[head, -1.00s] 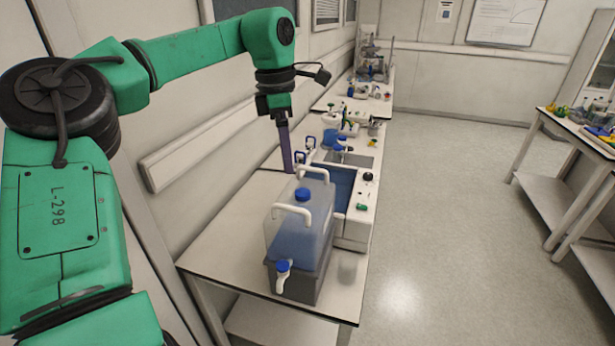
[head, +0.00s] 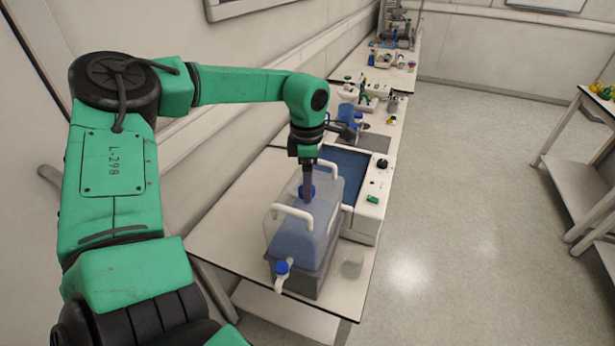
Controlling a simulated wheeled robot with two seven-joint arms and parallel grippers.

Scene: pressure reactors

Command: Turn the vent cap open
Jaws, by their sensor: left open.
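The vent cap (head: 304,192) is a blue round cap on top of a clear carboy (head: 290,240) with blue liquid, standing on the near bench. My left gripper (head: 307,198) points straight down at the cap, its dark fingers overlapping the cap in the picture. It is open; I cannot tell whether the fingers touch the cap or stand around it. The fingers hide part of the cap. My right gripper is not in view.
The carboy has white handles and a white spigot with a blue knob (head: 282,267) at its front. A white device with a blue top (head: 352,172) stands close behind it. The bench (head: 222,235) is bare left of the carboy. Open floor lies to the right.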

